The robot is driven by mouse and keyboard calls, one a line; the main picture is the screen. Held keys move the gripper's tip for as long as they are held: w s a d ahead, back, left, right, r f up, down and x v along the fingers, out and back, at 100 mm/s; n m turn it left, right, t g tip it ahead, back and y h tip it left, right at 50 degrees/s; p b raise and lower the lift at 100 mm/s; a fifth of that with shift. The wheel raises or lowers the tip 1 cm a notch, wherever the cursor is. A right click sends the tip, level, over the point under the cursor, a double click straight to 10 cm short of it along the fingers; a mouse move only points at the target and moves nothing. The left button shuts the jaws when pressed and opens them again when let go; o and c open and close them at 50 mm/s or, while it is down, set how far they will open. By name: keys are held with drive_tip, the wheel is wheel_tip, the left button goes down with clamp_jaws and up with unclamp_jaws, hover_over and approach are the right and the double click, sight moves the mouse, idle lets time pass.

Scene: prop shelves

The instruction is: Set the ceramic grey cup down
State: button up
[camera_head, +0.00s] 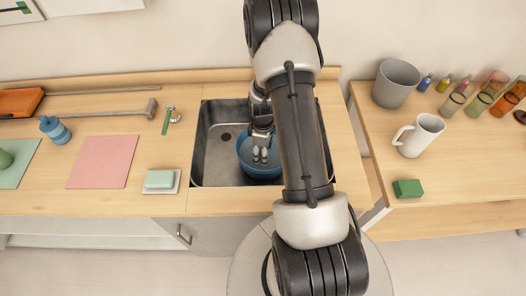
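My gripper (260,155) points down into the sink, over or inside a blue bowl (245,165). Its fingertips look close together, but they are too small to tell whether they are shut on anything. I see no cup clearly in the gripper. A pale grey-white mug with a handle (422,136) stands upright on the right table, well apart from my gripper. A larger grey handleless cup or pot (397,84) stands behind it. I cannot tell which of them is the ceramic grey cup. My arm hides part of the sink and bowl.
The metal sink (209,165) is set in the wooden counter. A green block (407,188) and several small bottles and glasses are on the right table.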

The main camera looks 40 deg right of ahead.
drive_tip(key=shift+f, duration=0.15)
drive_tip(key=o, duration=1.1)
drive_tip(key=shift+o, duration=0.2)
